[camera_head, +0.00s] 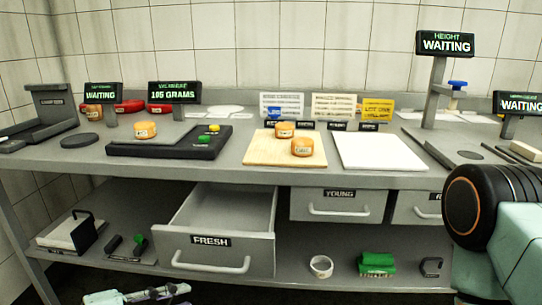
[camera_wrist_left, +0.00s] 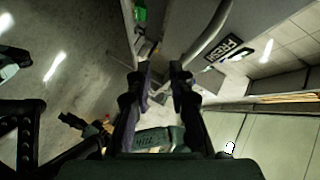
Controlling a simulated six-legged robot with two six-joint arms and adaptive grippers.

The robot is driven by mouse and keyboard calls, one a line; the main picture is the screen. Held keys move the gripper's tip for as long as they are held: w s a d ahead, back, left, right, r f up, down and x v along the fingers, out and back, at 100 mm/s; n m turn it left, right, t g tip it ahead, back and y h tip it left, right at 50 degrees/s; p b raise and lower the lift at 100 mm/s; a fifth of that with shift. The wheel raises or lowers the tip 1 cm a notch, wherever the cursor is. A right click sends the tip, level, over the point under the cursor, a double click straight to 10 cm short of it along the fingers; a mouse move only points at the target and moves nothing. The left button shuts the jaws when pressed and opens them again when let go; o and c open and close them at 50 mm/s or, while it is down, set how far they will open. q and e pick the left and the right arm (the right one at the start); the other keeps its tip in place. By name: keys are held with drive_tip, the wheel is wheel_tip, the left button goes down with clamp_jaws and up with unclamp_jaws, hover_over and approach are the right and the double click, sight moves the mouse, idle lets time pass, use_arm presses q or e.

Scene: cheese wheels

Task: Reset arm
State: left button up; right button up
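My left gripper (camera_wrist_left: 158,75) shows in the left wrist view with its two dark fingers apart and nothing between them. The handle (camera_wrist_left: 210,38) of the drawer labelled FRESH is beyond the fingertips, apart from them as far as I can tell. In the head view, part of my left arm (camera_head: 135,296) shows at the bottom edge, below the open, empty FRESH drawer (camera_head: 225,240).
Cheese wheels sit on the black scale (camera_head: 145,130) and on the wooden board (camera_head: 255,150). A white board (camera_head: 380,151) lies beside it. The YOUNG drawer (camera_head: 338,205) is shut. The lower shelf holds a green item (camera_head: 376,263) and a roll (camera_head: 320,266).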

use_arm(q)
drive_tip(key=s+f+n+g+y+p, duration=0.2)
drive_tip(key=s+f+n+g+y, duration=0.35)
drive_tip(key=s+f+n, duration=0.65)
drive_tip(key=s+a+f+n+g+y+p, duration=0.1)
drive_tip(key=s+a+f+n+g+y, duration=0.1)
drive_tip(key=s+n, duration=0.3)
drive_tip(key=s+a+f+n+g+y+p, duration=0.1)
drive_tip(key=s+f+n+g+y, duration=0.1)
drive_tip(key=s+f+n, duration=0.3)
drive_tip(key=shift+s+a+n+y, duration=0.4)
drive_tip(key=shift+s+y, duration=0.05)
drive_tip(key=shift+y, duration=0.3)
